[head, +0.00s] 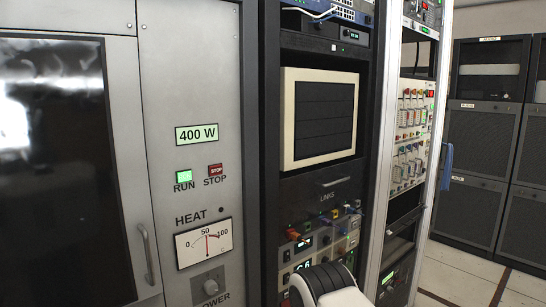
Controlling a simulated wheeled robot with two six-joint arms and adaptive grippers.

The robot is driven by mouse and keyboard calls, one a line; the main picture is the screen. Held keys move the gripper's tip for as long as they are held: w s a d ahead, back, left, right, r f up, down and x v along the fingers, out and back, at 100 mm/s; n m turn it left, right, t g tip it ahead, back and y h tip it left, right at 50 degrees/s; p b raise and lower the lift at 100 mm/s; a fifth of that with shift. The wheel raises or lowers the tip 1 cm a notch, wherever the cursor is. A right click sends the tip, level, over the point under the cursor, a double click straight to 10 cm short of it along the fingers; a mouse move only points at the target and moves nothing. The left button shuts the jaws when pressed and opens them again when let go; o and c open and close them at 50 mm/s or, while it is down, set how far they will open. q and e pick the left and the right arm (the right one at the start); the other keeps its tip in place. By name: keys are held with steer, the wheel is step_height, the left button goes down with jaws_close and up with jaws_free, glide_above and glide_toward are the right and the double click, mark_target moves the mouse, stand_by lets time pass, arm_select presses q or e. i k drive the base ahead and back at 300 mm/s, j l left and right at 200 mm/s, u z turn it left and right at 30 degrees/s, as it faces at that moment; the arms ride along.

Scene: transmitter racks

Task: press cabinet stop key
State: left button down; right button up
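The stop key (215,170) is a small red key marked STOP on the grey front panel of the cabinet (195,110). The run key (184,176) beside it, to the left, glows green. A lit green display (197,134) above them reads 400 W. Nothing covers or touches the stop key. Neither of my grippers shows in the head view. A white and black rounded part at the bottom, right of centre, looks like a link of my arm.
A glossy dark door with a handle (147,254) is at the left. An equipment rack (323,191) stands to the right. Open floor (463,268) shows at the far right.

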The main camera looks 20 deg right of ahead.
mark_target(217, 169)
steer(key=i+l, duration=0.1)
steer(key=l, duration=0.5)
steer(key=i+l, duration=0.1)
steer(key=l, duration=0.55)
steer(key=i+l, duration=0.1)
steer(key=l, duration=0.5)
